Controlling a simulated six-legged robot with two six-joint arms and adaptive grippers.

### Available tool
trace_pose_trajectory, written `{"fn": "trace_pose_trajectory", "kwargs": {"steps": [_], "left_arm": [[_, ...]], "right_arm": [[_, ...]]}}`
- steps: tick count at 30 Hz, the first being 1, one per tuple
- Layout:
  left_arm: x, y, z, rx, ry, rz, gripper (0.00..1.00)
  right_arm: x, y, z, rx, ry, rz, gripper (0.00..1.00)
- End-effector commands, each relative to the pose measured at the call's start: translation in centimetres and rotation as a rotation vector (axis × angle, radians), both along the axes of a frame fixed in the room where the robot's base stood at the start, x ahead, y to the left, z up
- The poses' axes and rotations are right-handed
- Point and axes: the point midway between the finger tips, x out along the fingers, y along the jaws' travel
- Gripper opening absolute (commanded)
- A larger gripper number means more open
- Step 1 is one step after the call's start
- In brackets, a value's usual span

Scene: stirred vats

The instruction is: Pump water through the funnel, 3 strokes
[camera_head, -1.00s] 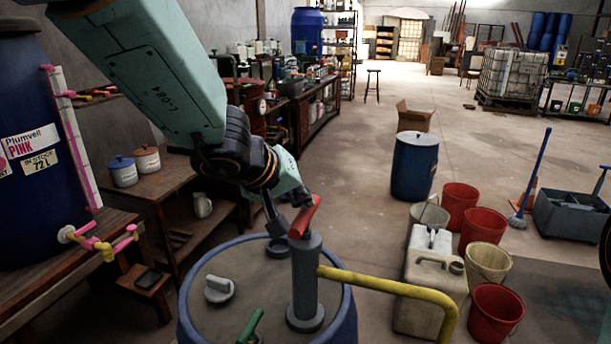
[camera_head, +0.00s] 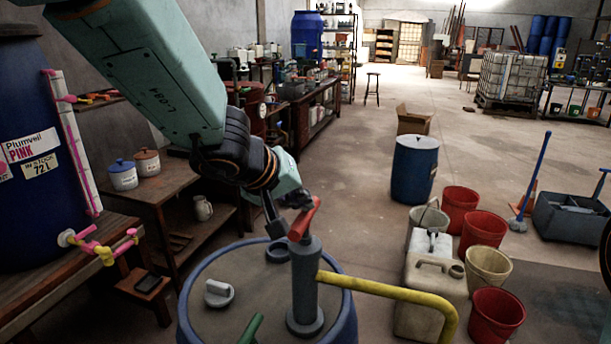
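A grey hand pump (camera_head: 306,282) stands upright on the lid of a blue drum (camera_head: 345,318). It has a red handle (camera_head: 304,219) on top and a yellow spout pipe (camera_head: 395,291) running right. My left gripper (camera_head: 289,213) is at the handle's left and far side. Its fingers look spread, one hanging down left of the handle, the other partly behind it; I cannot tell whether they touch it. A dark round fitting (camera_head: 277,251) sits on the lid behind the pump; I cannot tell if it is the funnel. My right gripper is not in view.
A pale jerrycan (camera_head: 423,300) stands under the yellow pipe, with red and cream buckets (camera_head: 486,268) beside it. A grey cap (camera_head: 218,293) and a green handle (camera_head: 250,330) are on the drum lid. A wooden bench (camera_head: 70,262) is left.

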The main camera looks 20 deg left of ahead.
Motion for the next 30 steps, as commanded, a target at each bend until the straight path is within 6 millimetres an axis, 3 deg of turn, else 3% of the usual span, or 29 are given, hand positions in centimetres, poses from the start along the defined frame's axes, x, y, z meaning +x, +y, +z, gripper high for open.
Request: {"fn": "trace_pose_trajectory", "kwargs": {"steps": [30], "left_arm": [[0.0, 0.0, 5.4, 0.001, 0.000, 0.000, 0.00]], "right_arm": [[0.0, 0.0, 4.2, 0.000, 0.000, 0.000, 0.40]]}}
